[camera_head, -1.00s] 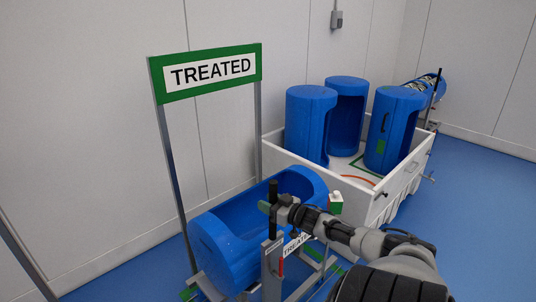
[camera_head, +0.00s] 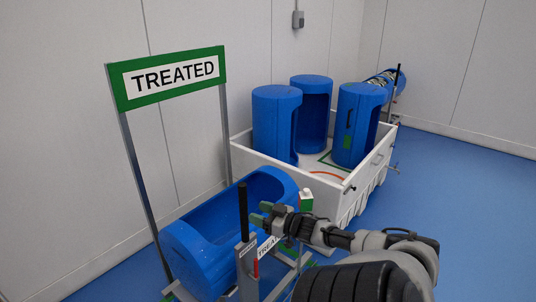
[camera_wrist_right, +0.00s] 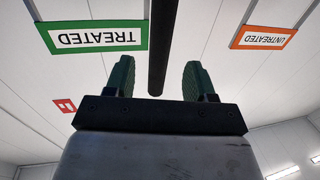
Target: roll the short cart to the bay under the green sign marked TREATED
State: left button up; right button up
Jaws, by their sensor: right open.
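The green-framed TREATED sign (camera_head: 170,77) stands on two grey posts at the left, against the wall. A low cart with a grey frame (camera_head: 248,275) stands at its foot, carrying an open blue tub (camera_head: 195,255). The cart has an upright black handle (camera_head: 243,212). My right gripper (camera_head: 262,212) is open just right of this handle and apart from it. In the right wrist view, the black bar (camera_wrist_right: 163,45) stands beyond and between the open green fingertips (camera_wrist_right: 158,78). The cart's lower right part is partly hidden by my arm. My left gripper is out of view.
A white bin (camera_head: 300,185) with several upright blue tubs stands behind the cart. Another blue tub with a black handle (camera_head: 397,80) is farther back. An orange UNTREATED sign (camera_wrist_right: 263,38) shows in the right wrist view. Blue floor is clear at right.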

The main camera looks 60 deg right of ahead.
jog(key=shift+s, duration=1.35)
